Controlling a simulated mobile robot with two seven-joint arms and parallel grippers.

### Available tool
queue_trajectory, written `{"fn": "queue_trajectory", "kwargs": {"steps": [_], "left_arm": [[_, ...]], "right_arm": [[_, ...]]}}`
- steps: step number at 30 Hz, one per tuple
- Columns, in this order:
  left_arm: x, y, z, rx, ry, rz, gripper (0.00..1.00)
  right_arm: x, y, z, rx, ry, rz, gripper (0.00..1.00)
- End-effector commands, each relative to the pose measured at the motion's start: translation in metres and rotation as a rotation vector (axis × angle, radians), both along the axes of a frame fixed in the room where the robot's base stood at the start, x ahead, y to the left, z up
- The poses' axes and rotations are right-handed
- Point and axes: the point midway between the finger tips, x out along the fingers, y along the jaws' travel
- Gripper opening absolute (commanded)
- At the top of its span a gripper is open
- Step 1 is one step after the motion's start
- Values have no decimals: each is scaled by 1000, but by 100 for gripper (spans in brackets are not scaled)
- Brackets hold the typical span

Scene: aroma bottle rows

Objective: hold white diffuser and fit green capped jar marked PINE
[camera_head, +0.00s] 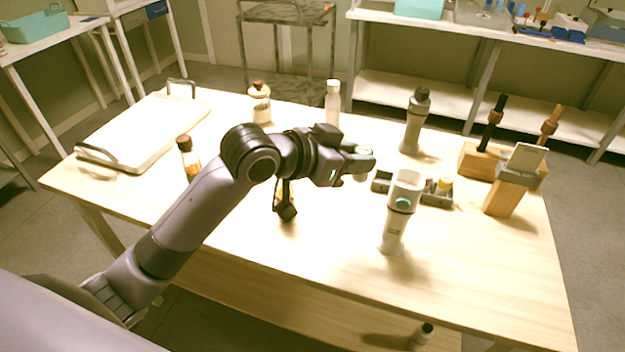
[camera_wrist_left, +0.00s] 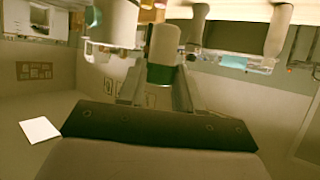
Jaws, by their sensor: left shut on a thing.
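The white diffuser (camera_head: 393,232) stands upright on the table, with a pale wide top and a round teal spot on its front. My left gripper (camera_head: 360,161) is shut on a small white jar with a green cap (camera_head: 363,149), held above the table just left of and behind the diffuser. In the left wrist view, which looks upside down, the jar (camera_wrist_left: 163,45) sits between the fingers and a large white body, apparently the diffuser (camera_wrist_left: 112,22), is beside it. No PINE lettering is legible. My right gripper is not in view.
A grey holder (camera_head: 436,199) with small coloured-capped jars is behind the diffuser. A grey bottle (camera_head: 412,128), a white bottle (camera_head: 333,105) and a cork-topped jar (camera_head: 260,104) stand farther back. Wooden blocks (camera_head: 503,199) are at right, a tray (camera_head: 150,130) at left.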

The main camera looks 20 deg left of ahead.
Motion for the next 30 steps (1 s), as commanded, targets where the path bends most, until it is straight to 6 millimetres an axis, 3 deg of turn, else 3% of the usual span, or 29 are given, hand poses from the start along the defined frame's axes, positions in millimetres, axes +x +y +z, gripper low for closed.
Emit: {"fn": "queue_trajectory", "kwargs": {"steps": [1,6,15,20,30], "left_arm": [[5,-11,16,-2,-7,-57,5],[10,-42,56,-1,-7,-245,5],[7,-72,103,1,-2,-445,5],[5,-76,106,1,2,-474,5],[5,-76,78,1,3,-473,5]], "right_arm": [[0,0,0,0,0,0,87],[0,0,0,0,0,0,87],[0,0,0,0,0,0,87],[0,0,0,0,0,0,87],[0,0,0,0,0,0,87]]}}
